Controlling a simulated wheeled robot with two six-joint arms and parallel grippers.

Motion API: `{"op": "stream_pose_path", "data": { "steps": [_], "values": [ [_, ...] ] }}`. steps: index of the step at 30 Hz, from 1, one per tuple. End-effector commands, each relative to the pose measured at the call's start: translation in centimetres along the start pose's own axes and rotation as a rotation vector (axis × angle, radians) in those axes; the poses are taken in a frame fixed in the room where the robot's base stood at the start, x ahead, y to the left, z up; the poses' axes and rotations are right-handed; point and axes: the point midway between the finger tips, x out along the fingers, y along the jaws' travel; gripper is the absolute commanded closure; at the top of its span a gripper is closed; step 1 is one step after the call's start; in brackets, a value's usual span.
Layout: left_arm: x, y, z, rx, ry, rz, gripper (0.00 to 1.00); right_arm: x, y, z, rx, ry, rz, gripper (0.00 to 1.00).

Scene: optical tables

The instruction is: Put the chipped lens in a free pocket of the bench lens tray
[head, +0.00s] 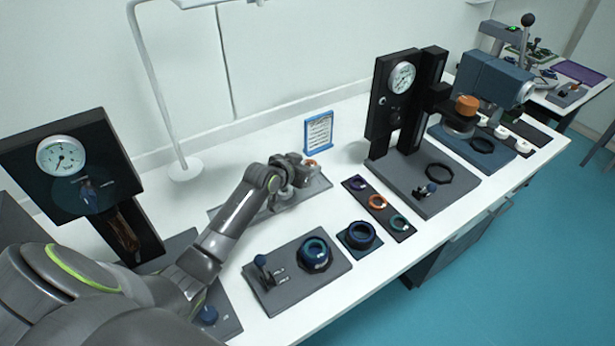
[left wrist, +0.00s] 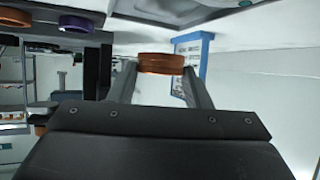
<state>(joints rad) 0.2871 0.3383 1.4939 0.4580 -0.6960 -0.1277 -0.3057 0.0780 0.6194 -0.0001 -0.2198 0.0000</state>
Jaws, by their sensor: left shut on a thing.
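My left gripper (head: 303,168) is shut on an orange-rimmed lens (head: 311,162). In the left wrist view the lens (left wrist: 161,63) sits between the two fingertips; no chip can be made out. The gripper is over a flat grey plate (head: 322,185) at the back of the bench, which my arm partly hides. A dark strip-shaped tray (head: 388,213) to its right holds a purple ring (head: 358,184), an orange ring (head: 377,202) and a teal ring (head: 398,222). I cannot tell which of these is the bench lens tray. My right gripper is not in view.
A blue-framed card (head: 319,132) stands just behind the gripper. A tall dial gauge stand (head: 393,100) is to the right. A grey plate with a blue ring (head: 315,254) and a small blue block (head: 359,236) are in front. A lamp base (head: 185,168) is behind my arm.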

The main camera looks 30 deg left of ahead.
Motion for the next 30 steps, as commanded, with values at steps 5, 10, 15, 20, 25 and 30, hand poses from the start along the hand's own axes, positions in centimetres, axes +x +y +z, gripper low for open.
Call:
{"op": "stream_pose_path", "data": {
  "steps": [5,10,15,20,25,30],
  "values": [
    [0.8,0.0,1.5,0.000,-0.001,0.000,0.82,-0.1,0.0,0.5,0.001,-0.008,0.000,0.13],
    [1.9,0.0,3.6,-0.001,-0.001,0.000,0.82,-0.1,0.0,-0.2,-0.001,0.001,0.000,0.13],
    [2.4,0.0,4.4,0.000,0.001,0.000,0.82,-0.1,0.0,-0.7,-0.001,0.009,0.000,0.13],
    [2.3,0.0,4.4,0.001,0.001,0.000,0.82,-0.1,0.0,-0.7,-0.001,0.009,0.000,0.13],
    [2.4,0.0,4.5,0.001,0.001,0.000,0.51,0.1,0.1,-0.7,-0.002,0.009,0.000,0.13],
    [2.4,0.0,4.5,0.001,0.001,0.000,0.34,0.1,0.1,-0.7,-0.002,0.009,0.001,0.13]
  ]
}}
